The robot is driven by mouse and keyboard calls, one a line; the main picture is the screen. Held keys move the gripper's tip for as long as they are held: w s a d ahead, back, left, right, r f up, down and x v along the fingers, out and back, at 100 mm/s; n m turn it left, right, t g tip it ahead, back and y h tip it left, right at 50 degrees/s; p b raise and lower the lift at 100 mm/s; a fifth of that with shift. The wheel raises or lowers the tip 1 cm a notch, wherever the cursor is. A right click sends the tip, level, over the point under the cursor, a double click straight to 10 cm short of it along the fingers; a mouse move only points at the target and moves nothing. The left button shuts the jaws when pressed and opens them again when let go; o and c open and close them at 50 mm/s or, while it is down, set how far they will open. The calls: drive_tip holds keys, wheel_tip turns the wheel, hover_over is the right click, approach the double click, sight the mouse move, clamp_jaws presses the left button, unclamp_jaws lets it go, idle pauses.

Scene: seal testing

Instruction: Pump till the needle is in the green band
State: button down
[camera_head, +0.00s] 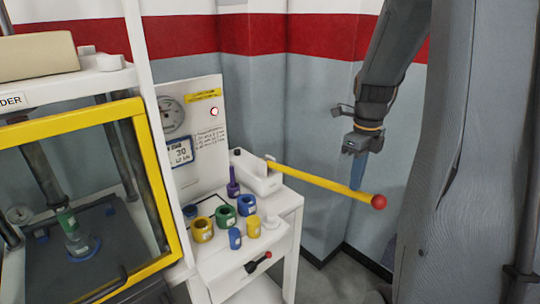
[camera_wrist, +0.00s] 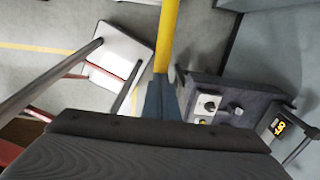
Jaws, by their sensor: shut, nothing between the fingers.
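The pump lever (camera_head: 320,181) is a long yellow bar with a red ball (camera_head: 378,201) at its free end. It slopes down to the right from a white pump block (camera_head: 262,178) on a small white cabinet. The round gauge (camera_head: 171,114) is on the white panel behind; its needle and green band are too small to read. My gripper (camera_head: 357,186) points down with blue fingers shut and empty, its tips at the lever near the ball. I cannot tell whether they touch. In the wrist view the lever (camera_wrist: 167,36) runs up from the fingers (camera_wrist: 161,98).
Below the gauge is a display reading 30 (camera_head: 180,153); a red light (camera_head: 214,112) is lit on the panel. Several coloured rings and small parts stand on the cabinet top (camera_head: 215,262). A yellow-framed guard (camera_head: 158,190) is at left. A grey wall is behind the lever.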

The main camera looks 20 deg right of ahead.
drive_tip(key=shift+f+b, duration=0.85)
drive_tip(key=shift+f, duration=0.8)
drive_tip(key=shift+r+p, duration=0.85)
drive_tip(key=shift+r, duration=0.95)
drive_tip(key=s+d+r, duration=0.1)
drive_tip(key=s+r, duration=0.2)
drive_tip(key=r, duration=0.4)
drive_tip(key=shift+s+d, duration=0.25)
drive_tip(key=shift+s, duration=0.05)
